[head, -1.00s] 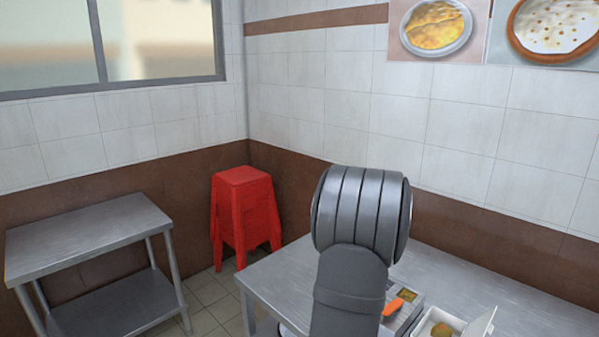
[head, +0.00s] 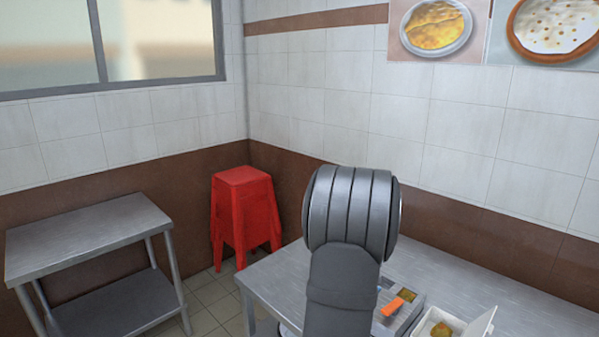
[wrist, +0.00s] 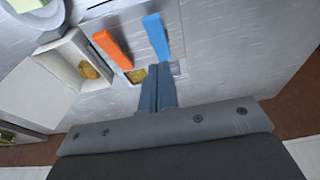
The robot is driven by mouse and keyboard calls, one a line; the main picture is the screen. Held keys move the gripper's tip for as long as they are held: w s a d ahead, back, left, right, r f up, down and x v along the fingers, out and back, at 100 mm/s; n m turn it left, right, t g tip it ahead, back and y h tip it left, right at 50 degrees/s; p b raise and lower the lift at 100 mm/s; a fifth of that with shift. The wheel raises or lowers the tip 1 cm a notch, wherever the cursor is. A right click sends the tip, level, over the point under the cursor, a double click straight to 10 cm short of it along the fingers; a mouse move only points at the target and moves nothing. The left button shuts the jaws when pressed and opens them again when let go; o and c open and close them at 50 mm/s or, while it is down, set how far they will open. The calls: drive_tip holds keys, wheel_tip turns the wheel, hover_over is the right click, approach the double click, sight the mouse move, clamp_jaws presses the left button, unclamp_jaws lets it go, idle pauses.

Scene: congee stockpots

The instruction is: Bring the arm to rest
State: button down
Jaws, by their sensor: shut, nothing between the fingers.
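My gripper (wrist: 158,72) shows in the wrist view, with its two dark fingers together and nothing between them. Past the fingertips lies the steel table (wrist: 225,50) with an orange-handled tool (wrist: 112,50) and a blue-handled tool (wrist: 157,38). In the picture, the fingertips are just below the blue handle; I cannot tell how far above the table they are. In the head view my arm stands over the steel table (head: 275,285), and its gripper is hidden there.
An open white box (head: 437,328) with food stands on the table, right of the orange handle (head: 392,306). Red stacked stools (head: 243,215) stand in the corner. A steel shelf table (head: 85,235) is at left. The table's right part is clear.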

drive_tip(key=v, duration=0.4)
drive_tip(key=shift+r, duration=0.35)
